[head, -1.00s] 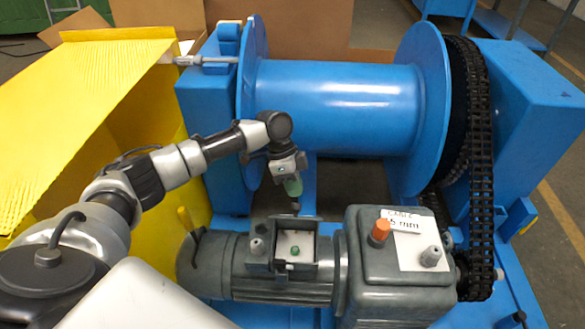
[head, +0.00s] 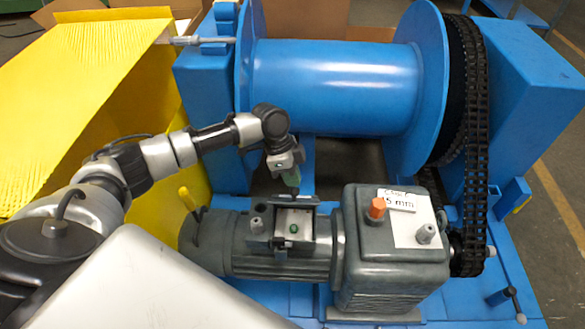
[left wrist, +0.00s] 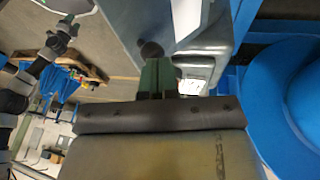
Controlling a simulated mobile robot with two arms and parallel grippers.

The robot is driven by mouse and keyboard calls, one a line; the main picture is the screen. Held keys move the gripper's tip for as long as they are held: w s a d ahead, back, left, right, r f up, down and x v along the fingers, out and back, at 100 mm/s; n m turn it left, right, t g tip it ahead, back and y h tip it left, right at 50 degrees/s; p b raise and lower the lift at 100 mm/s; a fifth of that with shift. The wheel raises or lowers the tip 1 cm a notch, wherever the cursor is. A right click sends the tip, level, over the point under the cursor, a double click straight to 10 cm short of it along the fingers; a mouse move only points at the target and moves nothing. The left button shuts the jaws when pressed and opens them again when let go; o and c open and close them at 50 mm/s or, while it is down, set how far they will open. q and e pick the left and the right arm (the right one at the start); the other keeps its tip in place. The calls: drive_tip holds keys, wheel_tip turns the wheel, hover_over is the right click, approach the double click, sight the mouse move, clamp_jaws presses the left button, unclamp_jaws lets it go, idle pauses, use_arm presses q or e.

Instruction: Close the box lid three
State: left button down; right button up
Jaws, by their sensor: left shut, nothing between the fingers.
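The small open box (head: 293,224) sits on top of the grey motor (head: 265,247). Its pale inside and a green spot show. A dark strip along its back edge looks like the raised lid (head: 300,199), seen nearly edge-on. My left gripper (head: 292,184) is shut and empty, pointing down just behind this strip; I cannot tell whether it touches. In the left wrist view the shut green fingers (left wrist: 158,80) show with grey surfaces beyond them, and the lid cannot be made out clearly. My right gripper is not in view.
A grey gearbox (head: 395,260) with an orange plug (head: 377,208) and a paper label stands right of the box. Behind is a blue drum (head: 335,88) with a black chain (head: 475,150). A yellow crate (head: 80,90) is at left. A yellow-handled lever (head: 187,199) rises beside the motor.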

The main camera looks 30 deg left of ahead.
sight(294, 202)
use_arm(q)
drive_tip(key=shift+s+d+p, duration=0.2)
drive_tip(key=shift+s+p, duration=0.15)
drive_tip(key=shift+s, duration=0.05)
drive_tip(key=s+t+p, duration=0.1)
drive_tip(key=s+d+f+t+y+p, duration=0.1)
drive_tip(key=s+t+p, duration=0.1)
drive_tip(key=shift+s+d+f+m+p, duration=0.3)
drive_tip(key=shift+d+f, duration=0.05)
drive_tip(key=shift+f, duration=0.05)
drive_tip(key=shift+s+d+f+t+y+p, duration=0.4)
drive_tip(key=shift+s+f, duration=0.3)
drive_tip(key=shift+f, duration=0.45)
drive_tip(key=shift+s+d+f+t+y+p, duration=0.2)
drive_tip(key=shift+s+d+f+t+p, duration=0.3)
drive_tip(key=shift+f, duration=0.6)
drive_tip(key=shift+s+d+f+t+y+p, duration=0.15)
drive_tip(key=shift+s+f+t+y+p, duration=0.25)
drive_tip(key=shift+s+f, duration=0.6)
drive_tip(key=shift+w+f, duration=0.15)
drive_tip(key=shift+f, duration=0.05)
drive_tip(key=d+p+v, duration=0.1)
drive_tip(key=p+v, duration=0.4)
drive_tip(key=v, duration=0.8)
drive_tip(key=shift+s+r, duration=0.15)
drive_tip(key=shift+s, duration=0.2)
